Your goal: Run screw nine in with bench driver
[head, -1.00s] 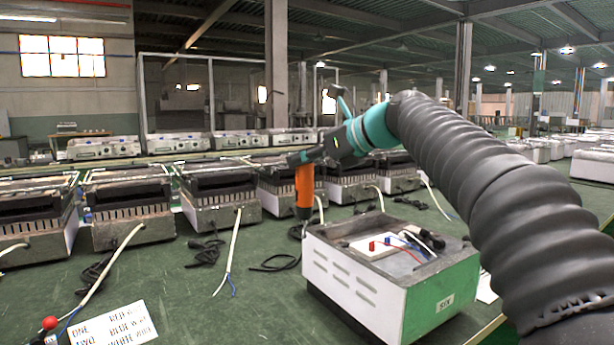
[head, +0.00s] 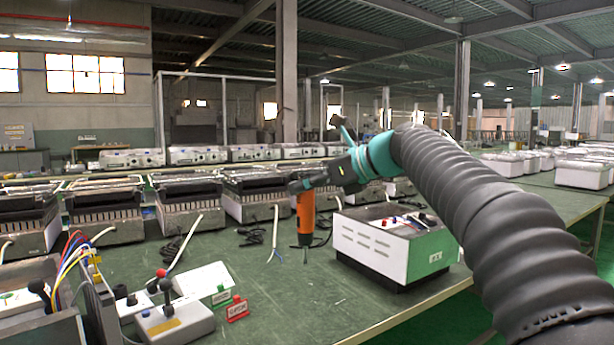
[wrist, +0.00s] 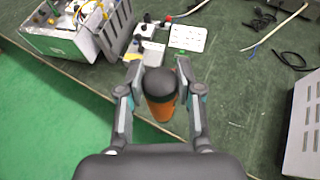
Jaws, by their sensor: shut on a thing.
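My gripper (wrist: 160,92) is shut on an orange and black bench driver, which hangs below it. In the head view the driver (head: 306,218) points straight down over the green bench, its thin bit at the lower end. In the wrist view its black top and orange body (wrist: 161,109) show between the two fingers. A white and green box (head: 392,243) with wires and parts on its top stands right of the driver. Another open unit with coloured wires (wrist: 72,26) is at the upper left of the wrist view. Screw nine cannot be made out.
A control box with red and black knobs (head: 172,322) stands at the front left, beside a white card (head: 203,281) and small red and green tags. Heater units (head: 105,212) line the back.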

